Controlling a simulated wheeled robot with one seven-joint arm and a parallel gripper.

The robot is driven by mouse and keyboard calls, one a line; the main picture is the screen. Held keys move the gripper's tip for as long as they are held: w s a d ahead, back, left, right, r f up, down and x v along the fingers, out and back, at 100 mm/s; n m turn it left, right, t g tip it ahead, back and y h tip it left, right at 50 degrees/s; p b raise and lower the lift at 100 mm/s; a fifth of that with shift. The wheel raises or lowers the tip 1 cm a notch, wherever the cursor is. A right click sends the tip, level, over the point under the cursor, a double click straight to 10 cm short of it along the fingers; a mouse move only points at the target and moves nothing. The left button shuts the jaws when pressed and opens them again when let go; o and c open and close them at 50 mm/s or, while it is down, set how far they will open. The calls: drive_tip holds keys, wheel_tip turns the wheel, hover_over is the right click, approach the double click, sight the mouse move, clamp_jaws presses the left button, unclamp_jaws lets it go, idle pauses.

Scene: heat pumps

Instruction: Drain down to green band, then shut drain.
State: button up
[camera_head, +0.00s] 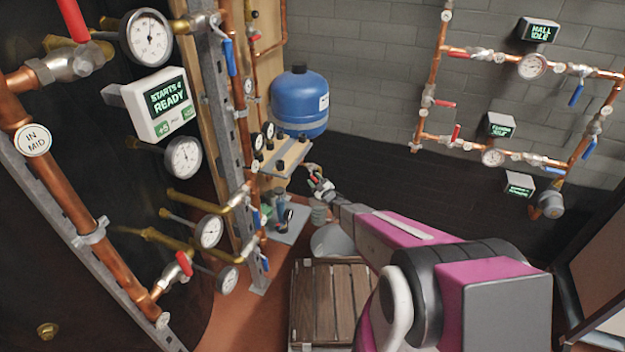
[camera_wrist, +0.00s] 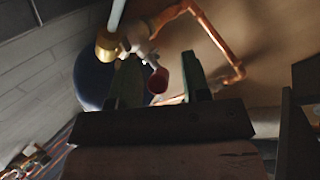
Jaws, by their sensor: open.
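My gripper (camera_head: 318,180) is open beside the small shelf below the blue tank (camera_head: 299,100). In the wrist view, my gripper (camera_wrist: 160,82) has its two dark fingers apart, one on each side of a red valve handle (camera_wrist: 157,81). The handle sits on a silver valve (camera_wrist: 138,48) near a brass fitting (camera_wrist: 107,44). Whether a finger touches the handle I cannot tell. A grey bucket (camera_head: 332,241) stands below my gripper, partly hidden by my arm. Small dark gauges (camera_head: 268,130) sit beside the tank; their needles and any green band are too small to read.
A slatted wooden crate (camera_head: 308,300) stands in front of the bucket. Copper pipes and gauges on a metal post (camera_head: 226,120) crowd the left. A sign (camera_head: 168,97) reads "STARTS 4 READY". More pipework with red and blue levers is on the back wall (camera_head: 380,50).

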clamp_jaws()
drive_tip(key=shift+f, duration=0.1)
drive_tip(key=shift+w+a+f+m+t+h, duration=0.15)
drive_tip(key=shift+a+f+m+t+h, duration=0.2)
drive_tip(key=shift+m+t, duration=0.95)
drive_tip(key=shift+w+a+f+m+t+h, duration=0.2)
drive_tip(key=shift+a+m+t, duration=0.25)
drive_tip(key=shift+m+t, duration=0.85)
drive_tip(key=shift+w+a+f+m+t+h, duration=0.2)
drive_tip(key=shift+a+m+t+h, duration=0.2)
drive_tip(key=shift+m+t, duration=0.85)
drive_tip(key=shift+t, duration=0.25)
drive_tip(key=shift+s, duration=0.1)
unclamp_jaws()
